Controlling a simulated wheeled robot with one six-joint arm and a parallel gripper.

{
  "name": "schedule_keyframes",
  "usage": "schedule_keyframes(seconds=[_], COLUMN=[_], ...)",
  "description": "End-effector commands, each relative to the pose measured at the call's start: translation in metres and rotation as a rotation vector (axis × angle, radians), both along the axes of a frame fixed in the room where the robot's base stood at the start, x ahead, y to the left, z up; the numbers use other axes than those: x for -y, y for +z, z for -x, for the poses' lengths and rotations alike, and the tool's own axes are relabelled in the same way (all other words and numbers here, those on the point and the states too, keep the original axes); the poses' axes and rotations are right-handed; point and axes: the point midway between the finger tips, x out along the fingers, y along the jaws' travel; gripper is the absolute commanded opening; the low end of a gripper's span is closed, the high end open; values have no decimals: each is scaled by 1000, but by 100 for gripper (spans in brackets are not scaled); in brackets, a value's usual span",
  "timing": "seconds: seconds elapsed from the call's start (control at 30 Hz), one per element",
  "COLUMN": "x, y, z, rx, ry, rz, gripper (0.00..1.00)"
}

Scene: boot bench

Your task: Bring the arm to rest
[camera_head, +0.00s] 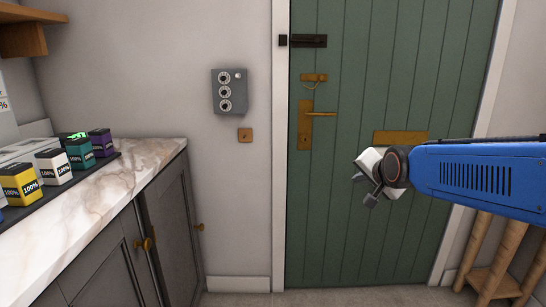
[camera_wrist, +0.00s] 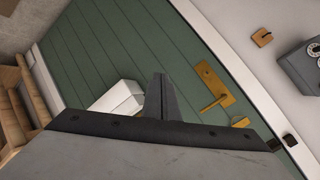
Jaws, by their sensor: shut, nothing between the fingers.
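My gripper (camera_head: 365,190) is at the end of my blue arm, which reaches in from the right side of the head view. It is in mid-air in front of the green door (camera_head: 345,220), with nothing held. In the wrist view my gripper's fingers (camera_wrist: 161,97) are together, pointing toward the door (camera_wrist: 110,50), which appears tilted. The arm hides part of the door's right side.
The door has a brass handle (camera_head: 320,114), a chain latch (camera_head: 314,78), a dark bolt (camera_head: 308,41) and a letter plate (camera_head: 400,137). A marble counter (camera_head: 120,190) with several labelled batteries stands left. A grey dial box (camera_head: 229,91) hangs on the wall. A wooden stand (camera_head: 490,270) is lower right.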

Motion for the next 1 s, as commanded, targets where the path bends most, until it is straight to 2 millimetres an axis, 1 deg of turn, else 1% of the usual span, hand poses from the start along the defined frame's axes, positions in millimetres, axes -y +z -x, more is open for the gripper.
schedule_keyframes(seconds=[0.03, 0.07, 0.1, 0.17, 0.2, 0.27, 0.3, 0.37, 0.4, 0.47, 0.5, 0.6, 0.7, 0.8, 0.9, 1.0], x=[5, 7, 10, 13, 16, 19, 22, 25, 27, 29, 31, 34, 35, 36, 37, 37], y=[-8, -14, -21, -34, -43, -56, -64, -77, -86, -99, -108, -126, -139, -148, -151, -151], z=[24, 37, 55, 83, 101, 129, 148, 176, 195, 222, 240, 278, 305, 321, 327, 328], rx=[-36, -60, -92, -142, -176, -225, -257, -307, -340, -386, -415, -478, -524, -551, -561, -563], ry=[24, 42, 66, 108, 135, 181, 213, 262, 298, 352, 387, 470, 532, 572, 588, 591], rz=[51, 83, 123, 185, 223, 280, 317, 368, 401, 447, 475, 531, 568, 590, 597, 598], gripper=[0, 0, 0, 0, 0, 0, 0, 0, 0, 0, 0, 0, 0, 0, 0, 0])
